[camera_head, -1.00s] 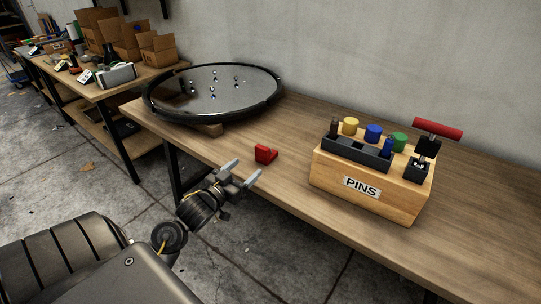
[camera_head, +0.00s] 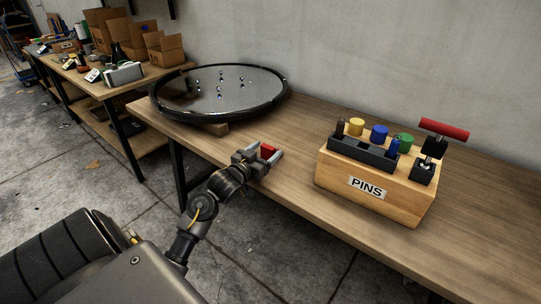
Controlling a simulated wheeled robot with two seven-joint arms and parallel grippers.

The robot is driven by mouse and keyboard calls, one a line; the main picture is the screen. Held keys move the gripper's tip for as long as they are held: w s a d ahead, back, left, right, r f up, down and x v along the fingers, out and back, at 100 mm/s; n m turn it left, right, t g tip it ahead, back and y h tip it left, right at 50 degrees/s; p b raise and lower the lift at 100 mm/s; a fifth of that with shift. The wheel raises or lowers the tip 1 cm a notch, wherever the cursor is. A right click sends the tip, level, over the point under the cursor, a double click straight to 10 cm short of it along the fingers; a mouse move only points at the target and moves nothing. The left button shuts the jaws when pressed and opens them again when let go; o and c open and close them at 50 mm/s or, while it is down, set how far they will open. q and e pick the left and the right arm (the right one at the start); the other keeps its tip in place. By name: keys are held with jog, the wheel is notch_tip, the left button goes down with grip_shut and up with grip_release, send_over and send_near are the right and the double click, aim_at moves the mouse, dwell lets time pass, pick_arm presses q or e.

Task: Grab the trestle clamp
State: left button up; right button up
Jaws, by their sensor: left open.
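A small red block-like object (camera_head: 267,151), which I take to be the trestle clamp, sits on the wooden workbench (camera_head: 215,144) near its front edge. My left gripper (camera_head: 270,152) is at it, with its two grey fingers apart, one on each side of the red piece. I cannot tell whether the fingers touch it. The gripper hides part of the red piece. My right gripper is not in view.
A wooden PINS box (camera_head: 390,192) with coloured pegs and a red-handled tool (camera_head: 444,129) stands to the right. A round black-rimmed tray (camera_head: 165,108) lies behind left. Cardboard boxes (camera_head: 165,51) stand on a farther bench. The bench front right is clear.

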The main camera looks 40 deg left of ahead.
pick_arm(q)
jog(key=shift+w, duration=0.3)
jog(key=shift+c, duration=0.4)
jog(key=c, duration=1.2)
jog(key=shift+c, duration=0.4)
jog(key=shift+r, duration=0.2)
